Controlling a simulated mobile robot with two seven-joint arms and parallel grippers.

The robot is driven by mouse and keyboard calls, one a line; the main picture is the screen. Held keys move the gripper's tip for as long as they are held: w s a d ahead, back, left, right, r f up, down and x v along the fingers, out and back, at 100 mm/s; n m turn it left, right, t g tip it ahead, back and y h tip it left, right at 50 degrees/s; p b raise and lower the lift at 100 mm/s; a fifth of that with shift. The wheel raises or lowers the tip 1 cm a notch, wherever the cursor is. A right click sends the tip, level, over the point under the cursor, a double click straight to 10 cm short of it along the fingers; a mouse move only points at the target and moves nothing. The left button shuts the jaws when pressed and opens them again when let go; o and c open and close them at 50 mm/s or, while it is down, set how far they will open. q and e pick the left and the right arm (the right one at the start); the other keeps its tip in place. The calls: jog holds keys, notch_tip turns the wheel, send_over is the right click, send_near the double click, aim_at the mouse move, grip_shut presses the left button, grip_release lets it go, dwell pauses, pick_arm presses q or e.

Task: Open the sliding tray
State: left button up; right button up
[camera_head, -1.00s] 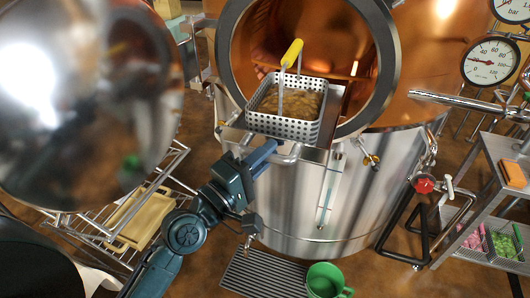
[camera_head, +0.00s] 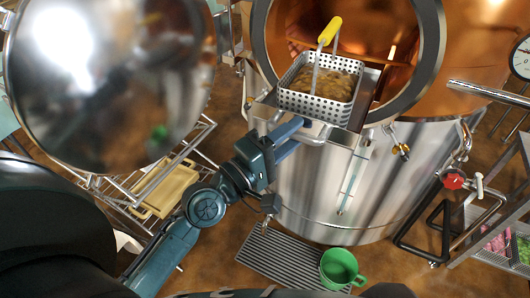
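The sliding tray (camera_head: 369,95) is a metal shelf at the round mouth of the copper-lined vessel, and it sticks out past the rim. A perforated metal basket (camera_head: 316,103) with a yellow-gripped handle (camera_head: 329,30) stands on it, holding a brown, grainy mass. A bar handle (camera_head: 318,137) runs along the tray's front edge. My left gripper (camera_head: 292,132) reaches in from the lower left, and its blue fingers are closed at this bar; the fingertips are partly hidden. My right gripper is not in view.
The vessel's round polished door (camera_head: 110,75) hangs open at the left. A wire rack with a yellowish tray (camera_head: 165,190) is at left. A red-knobbed valve (camera_head: 453,181) and a metal cart are at right.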

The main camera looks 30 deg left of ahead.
pick_arm(q)
jog(key=b+v, duration=0.2)
jog(key=v, duration=1)
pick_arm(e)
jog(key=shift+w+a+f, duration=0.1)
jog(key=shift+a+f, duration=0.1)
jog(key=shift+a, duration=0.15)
pick_arm(q)
jog(key=shift+s+a, duration=0.1)
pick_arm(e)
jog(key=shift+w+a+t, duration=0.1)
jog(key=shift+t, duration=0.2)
pick_arm(q)
jog(key=s+d+f+m+g+y+p, duration=0.1)
jog(key=d+f+m+g+y, duration=0.1)
jog(key=f+m, duration=0.5)
jog(key=s+d+f+m+g+y+p, duration=0.1)
jog(key=d+f+m+g+y, duration=0.2)
jog(key=f, duration=1.5)
jog(key=m+g, duration=0.2)
jog(key=m, duration=0.3)
jog(key=shift+s+d+f+g, duration=0.15)
jog(key=shift+s+f+g, duration=0.15)
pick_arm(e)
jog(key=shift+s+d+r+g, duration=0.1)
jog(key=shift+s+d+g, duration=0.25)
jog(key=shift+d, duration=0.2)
